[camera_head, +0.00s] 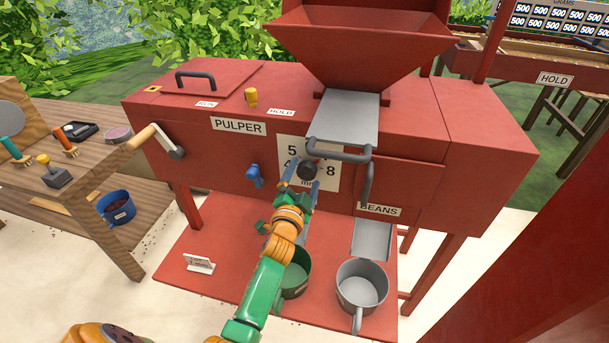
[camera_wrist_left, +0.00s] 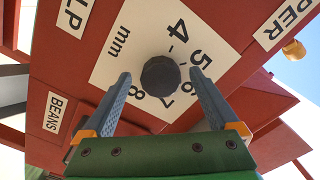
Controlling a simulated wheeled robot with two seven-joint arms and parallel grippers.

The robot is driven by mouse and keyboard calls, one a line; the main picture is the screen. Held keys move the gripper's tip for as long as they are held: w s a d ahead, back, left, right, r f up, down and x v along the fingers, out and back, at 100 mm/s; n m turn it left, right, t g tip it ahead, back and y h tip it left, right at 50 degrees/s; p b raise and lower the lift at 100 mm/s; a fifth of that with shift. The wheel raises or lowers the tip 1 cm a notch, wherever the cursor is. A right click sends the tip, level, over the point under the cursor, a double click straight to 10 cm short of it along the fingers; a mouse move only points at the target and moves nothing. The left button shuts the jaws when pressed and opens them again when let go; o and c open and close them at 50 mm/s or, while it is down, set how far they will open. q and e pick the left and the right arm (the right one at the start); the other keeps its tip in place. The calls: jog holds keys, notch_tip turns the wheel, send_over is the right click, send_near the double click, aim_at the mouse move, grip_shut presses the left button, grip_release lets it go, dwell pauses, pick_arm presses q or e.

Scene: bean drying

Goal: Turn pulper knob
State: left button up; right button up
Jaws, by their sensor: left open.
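The pulper (camera_head: 228,165) is a large red machine with a hopper on top. Its knob (camera_head: 309,170) is dark and round, on a white dial plate (camera_head: 329,179) with numbers and "mm". The knob also shows in the left wrist view (camera_wrist_left: 160,75), in the middle of the plate. My left gripper (camera_head: 302,187) is open in front of the dial. In the left wrist view its two fingers (camera_wrist_left: 160,88) stand apart, one on each side of the knob, with visible gaps. I cannot tell how far the tips are from the plate. My right gripper is not in view.
Below the dial stand a green pot (camera_head: 296,272) and a grey pot (camera_head: 362,286) on the red base. A grey handle (camera_head: 340,150) is just above and right of the knob. A blue tap (camera_head: 255,175) is left of it. A wooden table (camera_head: 100,190) stands at left.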

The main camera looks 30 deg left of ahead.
pick_arm(q)
jog(key=v, duration=0.6)
jog(key=shift+s, duration=0.2)
jog(key=s+d+f+n+g+h+p, duration=0.15)
jog(key=s+d+f+g, duration=0.35)
jog(key=f, duration=0.7)
jog(key=s+d+f+g+h+p, duration=0.25)
jog(key=s+f, duration=0.45)
jog(key=f, duration=0.4)
jog(key=s+f+n+g+p, duration=0.1)
jog(key=s+f+g, duration=0.2)
jog(key=s, duration=0.6)
jog(key=s+a+f+n+g+p, duration=0.1)
jog(key=s+f+g, duration=0.2)
jog(key=s, duration=0.6)
jog(key=s+f+n+g+p, duration=0.1)
jog(key=s+f+g, duration=0.2)
jog(key=s, duration=0.6)
jog(key=shift+s+a+f+h, duration=0.15)
jog(key=shift+s+f+h, duration=0.15)
jog(key=shift+f, duration=0.55)
